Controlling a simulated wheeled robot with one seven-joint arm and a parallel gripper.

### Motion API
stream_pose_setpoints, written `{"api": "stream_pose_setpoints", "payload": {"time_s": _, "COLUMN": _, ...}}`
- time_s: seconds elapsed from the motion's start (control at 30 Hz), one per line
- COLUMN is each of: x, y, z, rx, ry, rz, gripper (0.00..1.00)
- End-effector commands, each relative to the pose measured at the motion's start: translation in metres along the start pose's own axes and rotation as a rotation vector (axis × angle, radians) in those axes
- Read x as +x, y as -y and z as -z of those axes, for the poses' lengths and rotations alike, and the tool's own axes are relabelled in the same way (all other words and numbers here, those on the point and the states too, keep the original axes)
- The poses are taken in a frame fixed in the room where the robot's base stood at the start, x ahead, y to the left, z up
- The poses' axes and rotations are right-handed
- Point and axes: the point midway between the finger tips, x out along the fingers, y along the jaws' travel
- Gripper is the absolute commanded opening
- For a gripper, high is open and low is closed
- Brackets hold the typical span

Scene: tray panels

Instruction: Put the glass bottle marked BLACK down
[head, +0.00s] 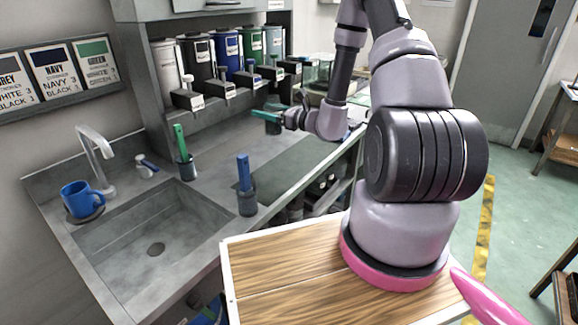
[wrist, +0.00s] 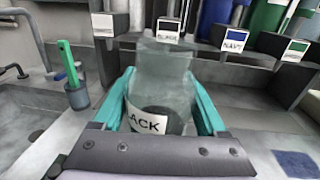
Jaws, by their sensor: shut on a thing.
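The glass bottle marked BLACK (wrist: 162,75) is clear, upright and held between the teal fingers of my gripper (wrist: 163,95) in the wrist view. In the head view my gripper (head: 268,116) is over the back part of the grey counter (head: 215,185), in front of the dispensers, and the bottle is hard to make out. Whether the bottle's base touches the counter is hidden by the gripper.
A row of labelled dispensers (head: 230,52) stands along the back; a BLACK tag (wrist: 168,30) is just behind the bottle. A green-handled tool in a cup (head: 184,155), a blue-handled one (head: 246,190), a blue mug (head: 82,199) and a sink (head: 157,250) are to the left.

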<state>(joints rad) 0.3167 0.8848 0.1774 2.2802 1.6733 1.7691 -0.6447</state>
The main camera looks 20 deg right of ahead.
Motion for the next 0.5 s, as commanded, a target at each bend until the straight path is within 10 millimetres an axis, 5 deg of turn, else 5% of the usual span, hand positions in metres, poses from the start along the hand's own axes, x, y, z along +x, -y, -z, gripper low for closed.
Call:
{"api": "stream_pose_setpoints", "payload": {"time_s": 0.23, "x": -0.029, "y": -0.052, "z": 0.006, "rx": 0.000, "ry": 0.001, "rz": -0.402, "gripper": 0.00}}
{"api": "stream_pose_setpoints", "payload": {"time_s": 0.5, "x": -0.052, "y": -0.072, "z": 0.021, "rx": 0.003, "ry": 0.001, "rz": -0.574, "gripper": 0.00}}
